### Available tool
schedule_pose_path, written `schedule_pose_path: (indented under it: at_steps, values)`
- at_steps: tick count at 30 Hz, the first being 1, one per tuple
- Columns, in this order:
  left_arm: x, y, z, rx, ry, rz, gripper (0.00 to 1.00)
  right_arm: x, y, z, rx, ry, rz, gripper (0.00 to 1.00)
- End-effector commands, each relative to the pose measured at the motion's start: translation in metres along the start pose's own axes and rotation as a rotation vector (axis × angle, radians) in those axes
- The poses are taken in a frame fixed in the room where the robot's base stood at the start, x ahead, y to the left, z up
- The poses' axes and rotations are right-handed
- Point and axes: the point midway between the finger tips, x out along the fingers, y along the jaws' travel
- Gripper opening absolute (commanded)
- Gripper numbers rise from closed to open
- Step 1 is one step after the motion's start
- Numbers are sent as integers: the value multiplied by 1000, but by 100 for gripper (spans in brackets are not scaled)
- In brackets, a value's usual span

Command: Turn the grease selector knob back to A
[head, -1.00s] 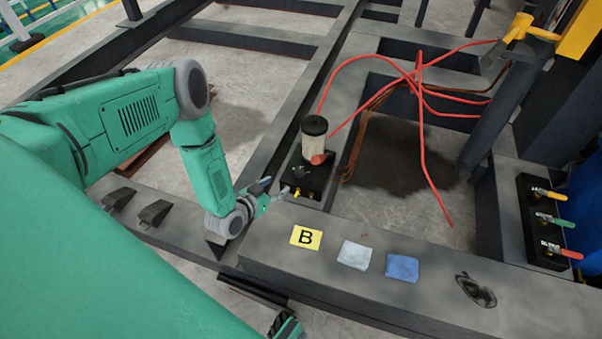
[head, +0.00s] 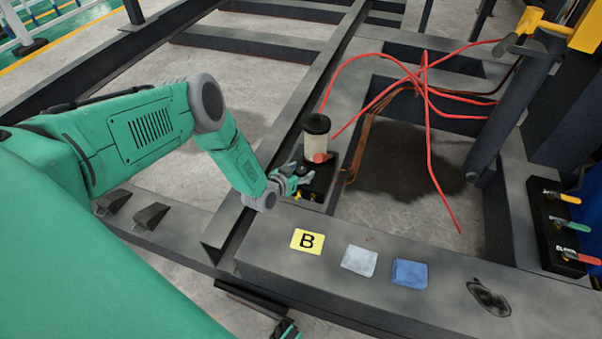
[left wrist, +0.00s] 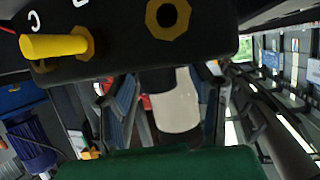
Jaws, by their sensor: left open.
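The grease unit has a black block (head: 322,186) with a pale, dark-capped reservoir (head: 316,143) and a red part (head: 321,157) at its base. In the left wrist view a yellow knob (left wrist: 58,46) projects from the block face (left wrist: 125,48). A white letter C is beside it and another letter is cut off at the top edge. My left gripper (head: 304,181) is at the block's near side, partly covering it. In the left wrist view its open fingers (left wrist: 165,108) are apart, with the reservoir (left wrist: 178,102) behind the gap and the knob left of them. Contact cannot be told.
A yellow B label (head: 307,241), a grey cloth (head: 360,262) and a blue cloth (head: 410,273) lie on the near beam. Red hoses (head: 428,120) arch behind the unit. Valves with coloured handles (head: 568,226) stand at the right.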

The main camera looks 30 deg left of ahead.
Motion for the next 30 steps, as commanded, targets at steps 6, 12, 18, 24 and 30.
schedule_pose_path:
  at_steps: [6, 12, 18, 24, 30]
  values:
    - [0, 0, -1, 0, 0, 0, 38, 0, 0, 0, 0, 0, 0, 0]
    - [0, 0, 0, -1, 0, 0, 0, 0, 0, 0, 0, 0, 0, 0]
    - [0, 0, 0, -6, -1, -10, 0, -1, 0, 0, 0, 0, 0, 0]
    - [0, 1, 1, -31, -2, -71, 0, -2, 0, 0, 0, 0, 0, 0]
    - [0, 2, 1, -84, -2, -199, 0, -2, 0, 0, 0, 0, 0, 0]
